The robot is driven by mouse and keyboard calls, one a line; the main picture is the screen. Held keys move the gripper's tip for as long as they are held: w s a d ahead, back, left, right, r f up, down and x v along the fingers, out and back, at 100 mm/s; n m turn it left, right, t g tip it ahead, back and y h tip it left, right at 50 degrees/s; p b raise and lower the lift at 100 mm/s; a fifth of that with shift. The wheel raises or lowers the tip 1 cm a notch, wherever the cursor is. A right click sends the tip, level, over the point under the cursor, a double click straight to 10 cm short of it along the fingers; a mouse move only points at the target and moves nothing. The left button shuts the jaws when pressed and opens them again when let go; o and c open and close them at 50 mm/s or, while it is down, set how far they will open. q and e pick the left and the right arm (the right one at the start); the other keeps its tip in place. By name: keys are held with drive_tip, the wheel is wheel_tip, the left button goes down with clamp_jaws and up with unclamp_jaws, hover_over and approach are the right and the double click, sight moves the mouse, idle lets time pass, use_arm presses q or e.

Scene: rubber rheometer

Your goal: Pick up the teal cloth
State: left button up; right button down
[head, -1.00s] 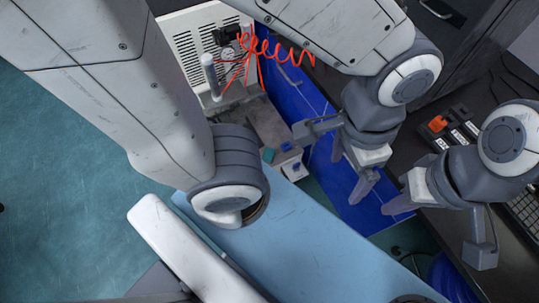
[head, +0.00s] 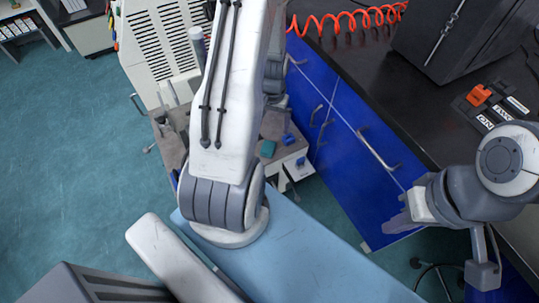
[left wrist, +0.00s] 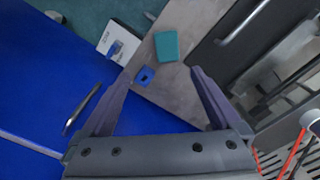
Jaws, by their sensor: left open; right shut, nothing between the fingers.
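The teal cloth (head: 268,148) is a small rectangular piece lying on a grey-brown work surface (head: 285,128) in the head view. It shows whole in the left wrist view (left wrist: 166,45), beyond and between the fingers. My left gripper (left wrist: 165,82) is open and empty, apart from the cloth and pointing towards it. In the head view my left gripper is mostly hidden behind my left arm. My right gripper (head: 390,224) is shut and empty, in front of the blue cabinets at right, well away from the cloth.
A small blue object (left wrist: 145,75) lies on the surface beside the cloth. A white box with a blue part (head: 299,166) stands at the surface's edge. Blue cabinets with metal handles (head: 345,130) rise to the right. A white vented machine (head: 160,45) stands behind.

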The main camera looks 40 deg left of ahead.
use_arm(q)
drive_tip(key=b, duration=0.1)
hover_over(268, 147)
drive_tip(key=shift+n, duration=0.3)
drive_tip(key=f, duration=0.7)
drive_tip(key=shift+a, duration=0.25)
drive_tip(key=shift+d+f+b, duration=0.15)
drive_tip(key=shift+f+b, duration=0.3)
drive_tip(key=shift+f, duration=1)
drive_tip(key=shift+d+f+b, duration=0.1)
drive_tip(key=shift+f+b, duration=0.3)
drive_tip(key=shift+f, duration=1.05)
clamp_jaws()
use_arm(e)
wheel_tip(268, 147, down, 3)
drive_tip(key=shift+f, duration=0.15)
use_arm(q)
drive_tip(key=shift+r, duration=0.15)
